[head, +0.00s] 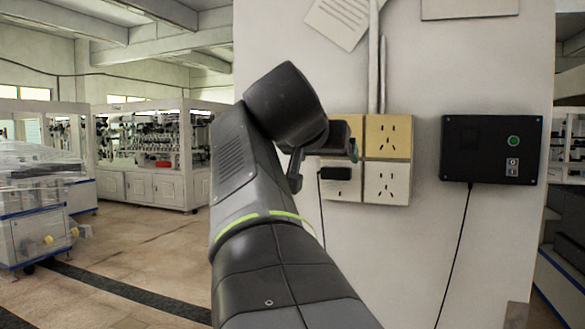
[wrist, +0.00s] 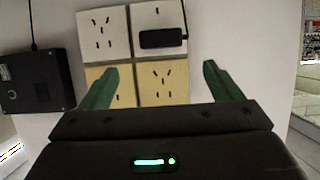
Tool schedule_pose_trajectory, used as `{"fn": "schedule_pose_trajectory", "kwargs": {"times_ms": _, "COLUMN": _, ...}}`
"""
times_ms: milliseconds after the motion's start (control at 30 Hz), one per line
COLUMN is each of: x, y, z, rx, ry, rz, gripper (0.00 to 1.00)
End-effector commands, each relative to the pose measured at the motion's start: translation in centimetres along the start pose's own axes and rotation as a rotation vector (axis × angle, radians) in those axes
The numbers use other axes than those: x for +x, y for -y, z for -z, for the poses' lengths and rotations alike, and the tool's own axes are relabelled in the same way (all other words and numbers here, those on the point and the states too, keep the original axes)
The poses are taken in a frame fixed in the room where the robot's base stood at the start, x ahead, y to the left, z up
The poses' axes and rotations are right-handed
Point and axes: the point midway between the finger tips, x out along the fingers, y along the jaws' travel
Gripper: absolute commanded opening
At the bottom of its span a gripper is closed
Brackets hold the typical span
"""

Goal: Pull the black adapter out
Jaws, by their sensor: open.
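The black adapter (head: 336,173) sits in the lower-left panel of the wall socket block (head: 386,165) in the head view. Its thin cable hangs down from its left end. In the wrist view, which is turned upside down, the adapter (wrist: 161,39) shows on the upper-right panel. My gripper (wrist: 159,68) is open and empty, its two green fingers spread wide. The adapter lies beyond the fingertips, roughly between them but toward the right finger, and no contact shows. In the head view my gripper (head: 347,150) is close by the socket block, partly hidden by my wrist.
A black control box (head: 491,149) with a green button is on the wall to the right, its cable hanging down. Conduits (head: 378,60) run above the sockets, and paper sheets (head: 340,18) are higher up. The wall between sockets and box is clear.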

Motion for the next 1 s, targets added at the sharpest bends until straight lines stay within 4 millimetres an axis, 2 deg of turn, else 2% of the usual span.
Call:
{"fn": "schedule_pose_trajectory", "kwargs": {"times_ms": 300, "x": 6.4, "y": -0.1, "z": 0.1, "rx": -0.002, "ry": 0.004, "rz": -0.004, "gripper": 0.85}}
{"fn": "schedule_pose_trajectory", "kwargs": {"times_ms": 500, "x": 9.4, "y": -0.1, "z": 0.1, "rx": -0.001, "ry": 0.003, "rz": -0.002, "gripper": 0.85}}
{"fn": "schedule_pose_trajectory", "kwargs": {"times_ms": 700, "x": 10.8, "y": 0.0, "z": 0.0, "rx": 0.000, "ry": 0.001, "rz": 0.000, "gripper": 0.85}}
{"fn": "schedule_pose_trajectory", "kwargs": {"times_ms": 1000, "x": 11.0, "y": 0.0, "z": 0.0, "rx": 0.000, "ry": 0.001, "rz": 0.000, "gripper": 0.85}}
